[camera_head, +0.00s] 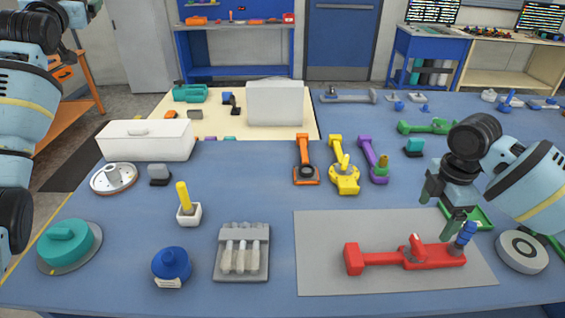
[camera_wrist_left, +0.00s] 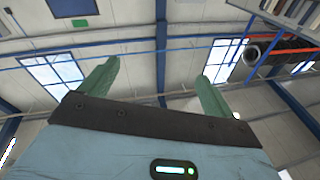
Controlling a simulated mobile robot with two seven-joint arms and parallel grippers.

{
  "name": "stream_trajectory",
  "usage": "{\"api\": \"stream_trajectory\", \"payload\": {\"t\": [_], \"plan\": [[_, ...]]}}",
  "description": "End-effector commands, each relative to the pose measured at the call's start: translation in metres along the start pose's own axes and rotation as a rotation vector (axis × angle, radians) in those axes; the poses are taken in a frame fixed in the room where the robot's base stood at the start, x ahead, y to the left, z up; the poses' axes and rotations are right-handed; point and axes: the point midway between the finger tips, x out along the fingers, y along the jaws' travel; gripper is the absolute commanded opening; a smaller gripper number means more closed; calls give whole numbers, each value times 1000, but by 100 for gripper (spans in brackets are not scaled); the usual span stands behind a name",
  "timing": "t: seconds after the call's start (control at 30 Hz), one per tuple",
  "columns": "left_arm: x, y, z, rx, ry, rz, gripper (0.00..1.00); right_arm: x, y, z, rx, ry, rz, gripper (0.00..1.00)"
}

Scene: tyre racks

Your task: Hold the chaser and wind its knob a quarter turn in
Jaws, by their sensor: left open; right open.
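A red tool, which I take to be the chaser (camera_head: 385,257), lies on a grey mat (camera_head: 325,228). Its handle points left, a short red lever stands on its body, and a blue knob (camera_head: 467,233) sits at its right end. My right gripper (camera_head: 437,219) is open and empty above the tool's right part; one fingertip appears close to the blue knob, but I cannot tell whether they touch. My left gripper (camera_wrist_left: 159,69) is open and empty in the left wrist view, with the ceiling behind it. In the head view only the left arm shows, at the left edge.
A green tray (camera_head: 482,217) and a round white-and-grey disc (camera_head: 522,251) lie right of the mat. Orange (camera_head: 304,155), yellow (camera_head: 344,180) and purple (camera_head: 373,158) tools lie behind it. A grey rack (camera_head: 243,266) stands left of the mat, beside a blue knobbed piece (camera_head: 171,264).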

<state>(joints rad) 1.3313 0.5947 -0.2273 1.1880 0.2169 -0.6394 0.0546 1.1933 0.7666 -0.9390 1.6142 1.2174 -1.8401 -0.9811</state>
Motion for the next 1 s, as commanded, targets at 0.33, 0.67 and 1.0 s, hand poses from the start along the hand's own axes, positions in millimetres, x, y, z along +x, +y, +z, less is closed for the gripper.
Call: {"api": "stream_trajectory", "payload": {"t": [0.33, 0.67, 1.0], "plan": [[0, 124, -13, 36, -79, 195, 89, 1, 0, 0, 0, 0, -1, 85], [-38, 271, 52, 139, -273, 472, 89, 0, 0, 0, 0, 0, -1, 85], [-121, 407, 120, 280, -461, 791, 89, 0, 0, 0, 0, 0, 0, 85]]}}
